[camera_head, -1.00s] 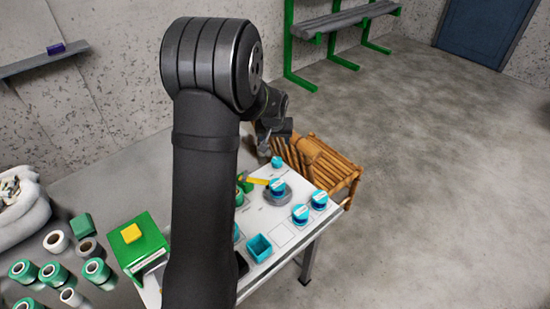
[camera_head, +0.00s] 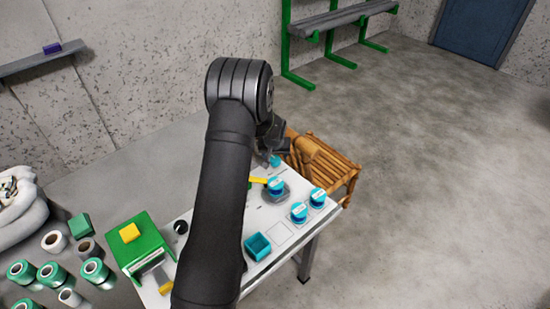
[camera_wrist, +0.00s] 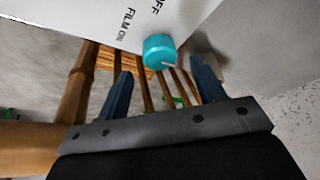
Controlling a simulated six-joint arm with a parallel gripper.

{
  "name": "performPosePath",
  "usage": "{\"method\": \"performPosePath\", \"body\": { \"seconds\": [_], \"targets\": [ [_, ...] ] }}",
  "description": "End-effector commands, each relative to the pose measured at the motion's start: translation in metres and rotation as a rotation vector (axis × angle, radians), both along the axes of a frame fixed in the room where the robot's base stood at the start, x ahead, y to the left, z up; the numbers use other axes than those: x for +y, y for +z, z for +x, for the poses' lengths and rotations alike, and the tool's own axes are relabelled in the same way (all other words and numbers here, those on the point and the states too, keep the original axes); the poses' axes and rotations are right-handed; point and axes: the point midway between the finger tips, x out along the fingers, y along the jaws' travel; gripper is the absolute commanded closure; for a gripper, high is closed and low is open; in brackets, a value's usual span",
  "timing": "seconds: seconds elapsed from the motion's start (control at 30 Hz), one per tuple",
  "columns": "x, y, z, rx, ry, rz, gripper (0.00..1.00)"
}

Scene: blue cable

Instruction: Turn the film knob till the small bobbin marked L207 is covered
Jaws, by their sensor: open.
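The teal film knob (camera_wrist: 159,50) sits at the edge of a white panel, beside the printed words FILM ON and OFF. It also shows in the head view (camera_head: 275,161) at the table's far end. My gripper (camera_wrist: 160,68) is open, its two blue fingers apart on either side of the knob's near side, with nothing held. In the head view my arm partly hides it. A blue-and-white bobbin (camera_head: 275,184) stands on a grey disc. Two more bobbins (camera_head: 299,212) (camera_head: 318,198) stand nearer the table's right edge. Their markings are too small to read, so I cannot tell which is L207.
A teal open box (camera_head: 258,246) and a green box with a yellow top (camera_head: 137,244) are on the table. Several green and white spools (camera_head: 50,273) stand at left. A wooden slatted bench (camera_head: 335,176) is close behind the knob. The floor at right is clear.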

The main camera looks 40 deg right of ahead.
Motion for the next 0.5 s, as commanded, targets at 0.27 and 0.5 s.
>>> {"method": "performPosePath", "body": {
  "seconds": [0.27,0.5],
  "targets": [
    [-0.008,-0.028,0.008,0.000,0.000,0.001,0.38],
    [-0.009,-0.032,0.009,-0.001,0.000,0.001,0.38]
  ]
}}
